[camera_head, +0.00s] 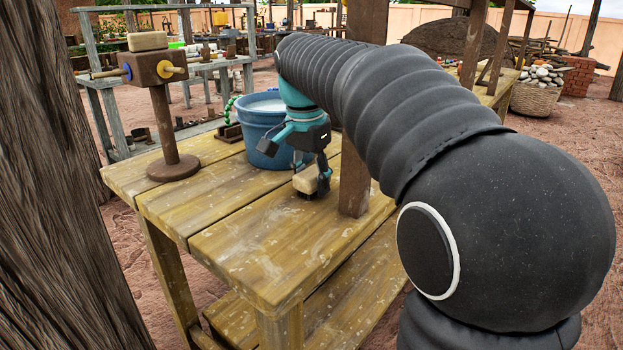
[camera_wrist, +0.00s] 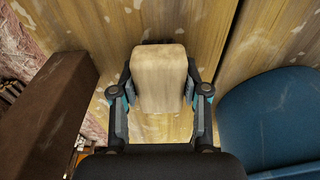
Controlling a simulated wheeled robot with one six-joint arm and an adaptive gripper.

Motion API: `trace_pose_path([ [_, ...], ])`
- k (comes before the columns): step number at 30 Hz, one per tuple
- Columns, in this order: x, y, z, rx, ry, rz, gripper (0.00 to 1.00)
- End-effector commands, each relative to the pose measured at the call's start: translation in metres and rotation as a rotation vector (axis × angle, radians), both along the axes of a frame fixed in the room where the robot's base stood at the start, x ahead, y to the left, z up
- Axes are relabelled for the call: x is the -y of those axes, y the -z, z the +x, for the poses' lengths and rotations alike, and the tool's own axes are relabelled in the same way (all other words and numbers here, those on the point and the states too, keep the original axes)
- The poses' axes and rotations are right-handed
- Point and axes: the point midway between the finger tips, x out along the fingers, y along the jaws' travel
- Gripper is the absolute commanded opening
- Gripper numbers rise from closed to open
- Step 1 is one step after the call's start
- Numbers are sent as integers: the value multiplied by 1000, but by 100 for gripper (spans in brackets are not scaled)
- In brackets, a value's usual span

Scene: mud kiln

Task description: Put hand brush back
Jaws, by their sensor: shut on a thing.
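The hand brush (camera_head: 307,179) is a pale wooden block with dark bristles underneath. My gripper (camera_head: 311,171) points down and is shut on its sides. In the wrist view the brush (camera_wrist: 159,76) sits between the two fingers of my gripper (camera_wrist: 160,95). The brush is upright, bristles down, at or just above the wooden table (camera_head: 220,225). I cannot tell whether the bristles touch the boards.
A blue bucket (camera_head: 258,128) stands close behind the brush, left of my gripper. A brown post (camera_head: 354,180) rises just to its right. A wooden stand (camera_head: 160,115) with a pale block on top is at the table's left. The table's front is clear.

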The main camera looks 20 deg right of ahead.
Motion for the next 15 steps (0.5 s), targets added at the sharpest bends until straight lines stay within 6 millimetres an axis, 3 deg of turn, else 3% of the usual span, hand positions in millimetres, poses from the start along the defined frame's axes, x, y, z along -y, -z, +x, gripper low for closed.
trace_pose_path([
  [5,0,4,0,0,0,0,13],
  [6,0,3,0,0,0,0,55],
  [8,0,3,0,0,0,0,70],
  [15,0,3,0,0,0,0,70],
])
